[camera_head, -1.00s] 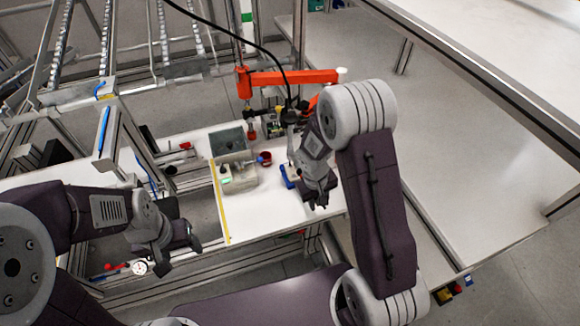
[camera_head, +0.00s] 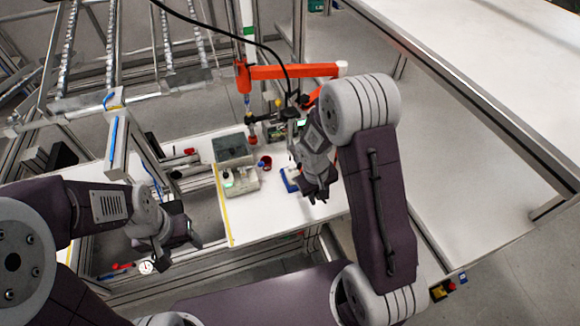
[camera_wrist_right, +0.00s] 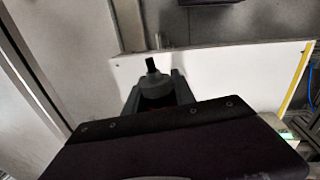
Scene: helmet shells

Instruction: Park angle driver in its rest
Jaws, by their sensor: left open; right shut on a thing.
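My right gripper (camera_head: 318,196) is above the right part of the white bench in the head view. In the right wrist view its jaws (camera_wrist_right: 157,92) are shut around a grey rounded tool body with a black tip, which looks like the angle driver (camera_wrist_right: 151,82). The rest of the tool is hidden by the gripper. A blue piece (camera_head: 290,180) sits on the bench just left of the right gripper; I cannot tell whether it is the rest. My left gripper (camera_head: 180,240) is open and empty, left of the bench's yellow-edged side.
An orange arm (camera_head: 290,72) with a black cable hangs behind. Bare bench lies in front of the box.

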